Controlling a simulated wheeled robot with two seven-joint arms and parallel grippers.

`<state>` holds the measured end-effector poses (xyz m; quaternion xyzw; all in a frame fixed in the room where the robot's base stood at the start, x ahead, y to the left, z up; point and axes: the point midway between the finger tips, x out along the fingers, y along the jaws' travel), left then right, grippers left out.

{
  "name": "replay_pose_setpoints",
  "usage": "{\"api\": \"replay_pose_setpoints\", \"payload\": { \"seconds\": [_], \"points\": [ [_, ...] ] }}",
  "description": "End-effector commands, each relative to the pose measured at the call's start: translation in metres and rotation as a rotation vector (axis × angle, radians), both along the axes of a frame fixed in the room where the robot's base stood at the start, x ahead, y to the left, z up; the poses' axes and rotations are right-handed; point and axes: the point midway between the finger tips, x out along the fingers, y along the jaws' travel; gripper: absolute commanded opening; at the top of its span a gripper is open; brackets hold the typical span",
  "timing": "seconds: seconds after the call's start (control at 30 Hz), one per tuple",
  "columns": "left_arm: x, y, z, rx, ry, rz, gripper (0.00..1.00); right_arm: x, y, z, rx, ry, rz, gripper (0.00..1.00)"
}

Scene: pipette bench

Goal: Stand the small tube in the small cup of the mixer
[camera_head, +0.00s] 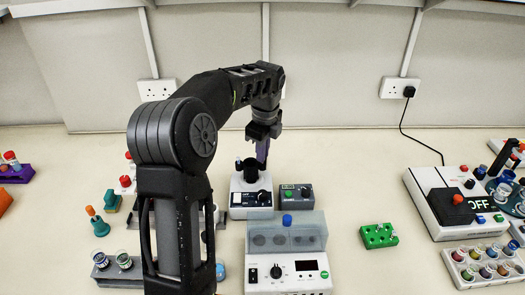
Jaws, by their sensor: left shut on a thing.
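The mixer (237,207) is a small white device with a black front panel, standing on the bench in the middle. Its small dark cup (250,173) rises from its top. My left gripper (262,158) points down just above the cup, slightly to its right. It is shut on a narrow purplish piece, which I take to be the small tube; its lower end is close to the cup. I cannot tell whether it touches or enters the cup. My right gripper is not in view.
A grey control box (296,196) stands right of the mixer. A white device with a clear lid (300,277) stands in front. My left arm hides part of the left bench.

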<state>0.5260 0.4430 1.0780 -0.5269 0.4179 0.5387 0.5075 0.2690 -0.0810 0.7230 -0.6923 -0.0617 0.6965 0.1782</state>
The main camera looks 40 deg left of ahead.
Motion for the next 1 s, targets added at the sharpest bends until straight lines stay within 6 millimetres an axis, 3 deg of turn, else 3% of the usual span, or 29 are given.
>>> {"api": "replay_pose_setpoints", "payload": {
  "seconds": [0.77,0.8,1.0],
  "points": [
    [0.0001,0.0,-0.008,0.0,0.0,0.0,0.0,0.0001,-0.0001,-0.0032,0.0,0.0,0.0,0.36],
    [0.0001,0.0,-0.0079,0.0,0.0,0.0,0.1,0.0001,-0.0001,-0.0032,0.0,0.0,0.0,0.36],
    [0.0001,0.0,-0.0079,0.0,0.0,0.0,0.26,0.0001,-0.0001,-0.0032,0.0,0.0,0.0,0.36]
  ]
}}
